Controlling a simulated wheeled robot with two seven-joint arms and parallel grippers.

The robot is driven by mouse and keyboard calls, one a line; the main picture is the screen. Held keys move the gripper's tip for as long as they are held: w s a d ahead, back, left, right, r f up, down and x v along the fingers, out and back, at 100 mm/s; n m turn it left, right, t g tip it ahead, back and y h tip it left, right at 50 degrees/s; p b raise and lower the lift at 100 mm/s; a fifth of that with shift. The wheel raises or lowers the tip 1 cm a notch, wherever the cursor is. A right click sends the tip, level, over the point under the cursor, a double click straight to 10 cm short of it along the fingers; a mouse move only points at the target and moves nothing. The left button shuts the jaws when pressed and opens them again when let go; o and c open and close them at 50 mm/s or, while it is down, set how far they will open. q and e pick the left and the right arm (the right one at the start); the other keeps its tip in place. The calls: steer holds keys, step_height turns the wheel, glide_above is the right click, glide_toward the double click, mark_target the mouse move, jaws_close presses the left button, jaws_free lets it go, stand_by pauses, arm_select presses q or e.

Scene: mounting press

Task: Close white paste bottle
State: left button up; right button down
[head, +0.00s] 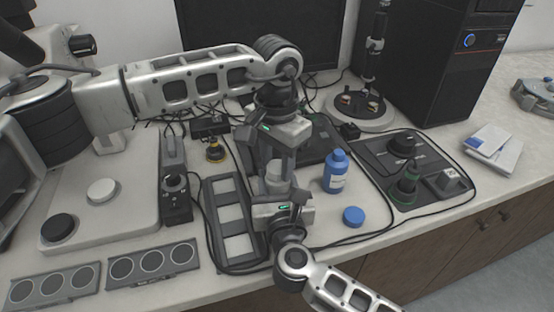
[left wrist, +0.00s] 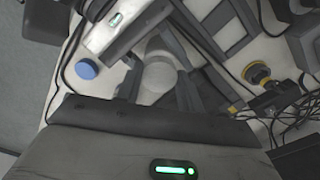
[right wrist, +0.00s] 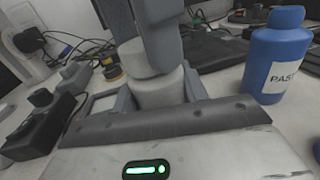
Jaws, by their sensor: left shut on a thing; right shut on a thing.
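The white paste bottle (head: 276,182) stands between my two grippers in the head view. In the right wrist view its pale body (right wrist: 160,90) is upright, with a white cap (right wrist: 143,57) at its top. The cap also shows from above in the left wrist view (left wrist: 159,77). My left gripper (head: 279,168) comes from above and is shut on the cap. My right gripper (head: 277,192) comes from the front and is shut on the body. Fingers hide parts of both, so I cannot tell how tightly the cap sits.
A blue bottle (head: 335,172) labelled as paste stands just right of the grippers. A blue cap (head: 353,216) lies in front of it. A grey tray with pale squares (head: 232,213) is at the left.

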arm_select(q)
steer(key=o, duration=0.9)
steer(key=shift+r, duration=0.1)
steer(key=shift+r, duration=2.2)
steer(key=shift+c, duration=0.4)
